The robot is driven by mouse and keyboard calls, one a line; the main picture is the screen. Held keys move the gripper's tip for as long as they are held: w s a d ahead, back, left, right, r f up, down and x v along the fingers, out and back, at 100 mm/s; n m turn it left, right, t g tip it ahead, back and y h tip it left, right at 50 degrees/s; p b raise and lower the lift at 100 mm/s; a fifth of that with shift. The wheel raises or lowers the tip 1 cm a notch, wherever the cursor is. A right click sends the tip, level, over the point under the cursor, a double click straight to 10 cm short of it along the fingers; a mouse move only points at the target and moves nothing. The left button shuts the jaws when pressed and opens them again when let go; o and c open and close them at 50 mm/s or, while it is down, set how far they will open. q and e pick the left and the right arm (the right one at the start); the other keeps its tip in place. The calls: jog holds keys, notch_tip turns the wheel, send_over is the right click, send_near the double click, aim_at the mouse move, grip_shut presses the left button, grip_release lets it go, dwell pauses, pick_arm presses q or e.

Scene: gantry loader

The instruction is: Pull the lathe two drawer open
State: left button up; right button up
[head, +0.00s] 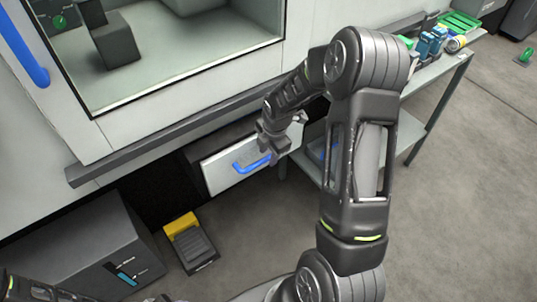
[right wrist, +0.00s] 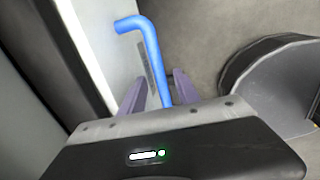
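The drawer (head: 221,178) has a white front with a blue bar handle (head: 246,166), low under the machine's ledge. In the right wrist view, the blue handle (right wrist: 152,52) runs down between the two purple-grey fingers (right wrist: 160,92). The fingers are apart, with a narrow gap visible on each side of the handle. My left gripper is not in view.
The machine's ledge (head: 130,158) runs above the drawer. A yellow and black foot pedal (head: 190,243) and a dark grey box (head: 90,250) stand on the floor at left. A side table (head: 437,86) with small items is at right.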

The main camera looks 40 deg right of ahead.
jog(key=shift+w+f, duration=0.1)
jog(key=shift+f, duration=0.3)
jog(key=shift+c, duration=0.5)
grip_shut()
dwell(0.7)
